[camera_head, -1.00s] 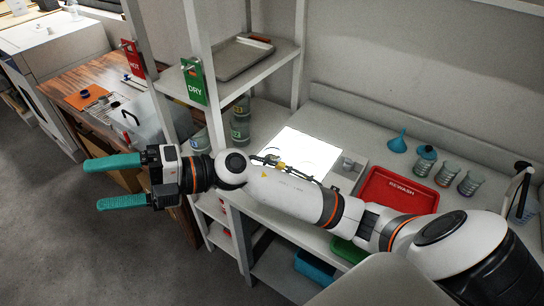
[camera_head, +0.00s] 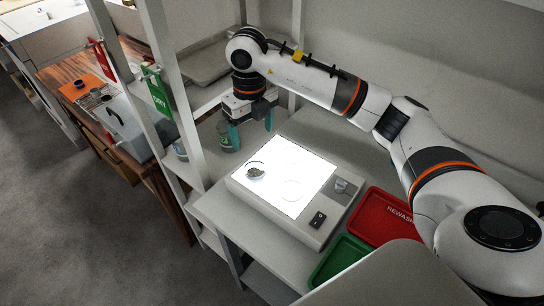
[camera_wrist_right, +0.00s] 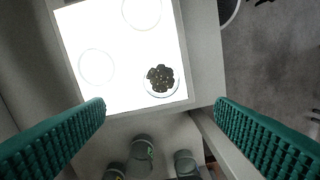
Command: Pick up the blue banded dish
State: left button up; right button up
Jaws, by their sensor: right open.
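A shallow clear dish with dark clumped contents (camera_head: 255,174) sits on the lit white panel (camera_head: 315,160); this dish also shows in the right wrist view (camera_wrist_right: 161,80). Two empty clear dishes, one at the left (camera_wrist_right: 96,67) and one at the top (camera_wrist_right: 141,12), show as faint rings on the panel. I cannot make out a blue band on any dish. My right gripper (camera_head: 251,130) is open and empty, fingers pointing down, behind the panel's far left edge. In the wrist view its green fingers (camera_wrist_right: 160,112) are wide apart. My left gripper is not in view.
Several grey jars (camera_wrist_right: 141,150) stand close by the right gripper. A red REWASH tray (camera_head: 380,215) and a green tray (camera_head: 340,262) lie right of and in front of the light box.

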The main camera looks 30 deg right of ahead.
jog(key=f, duration=0.1)
jog(key=p, duration=0.2)
send_over(255, 168)
jog(key=f, duration=0.5)
jog(key=shift+a, duration=0.2)
jog(key=shift+w+d+f, duration=0.1)
jog(key=shift+d+f, duration=0.05)
jog(key=shift+f, duration=0.05)
notch_tip(255, 168, down, 4)
jog(key=shift+f+p, duration=0.1)
jog(key=shift+p, duration=1.1)
jog(key=shift+f, duration=0.35)
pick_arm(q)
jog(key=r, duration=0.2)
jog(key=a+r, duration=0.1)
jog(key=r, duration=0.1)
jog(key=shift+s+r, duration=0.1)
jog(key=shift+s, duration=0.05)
pick_arm(e)
jog(key=shift+f, duration=0.1)
jog(key=shift+c, duration=0.6)
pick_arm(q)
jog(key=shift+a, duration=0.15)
pick_arm(e)
jog(key=c, duration=0.9)
jog(key=shift+c, duration=0.2)
